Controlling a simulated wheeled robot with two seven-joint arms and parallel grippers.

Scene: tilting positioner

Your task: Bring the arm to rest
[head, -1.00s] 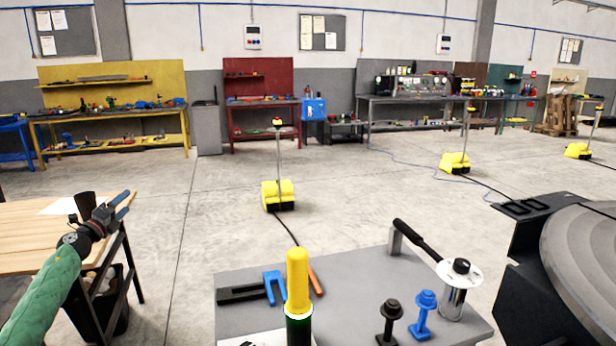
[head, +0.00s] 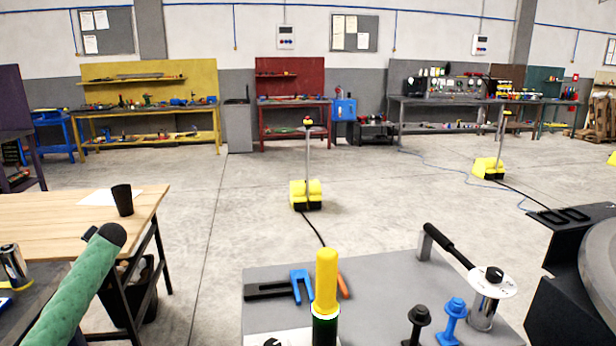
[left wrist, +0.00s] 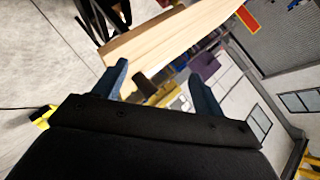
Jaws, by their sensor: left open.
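My left arm (head: 75,290), in a green sleeve, comes in from the lower left in the head view and ends there in a dark rounded joint beside the wooden table (head: 60,225). The wooden table top (left wrist: 165,38) shows beyond the fingers, with a dark cup beyond the gap. My right gripper is in neither view.
A black cup (head: 122,200) stands on the wooden table. A grey bench (head: 385,275) in front bears a yellow-topped handle (head: 326,282), a lever fixture (head: 485,300) and black and blue bolts. A dark machine (head: 570,260) stands at right. Open floor lies behind.

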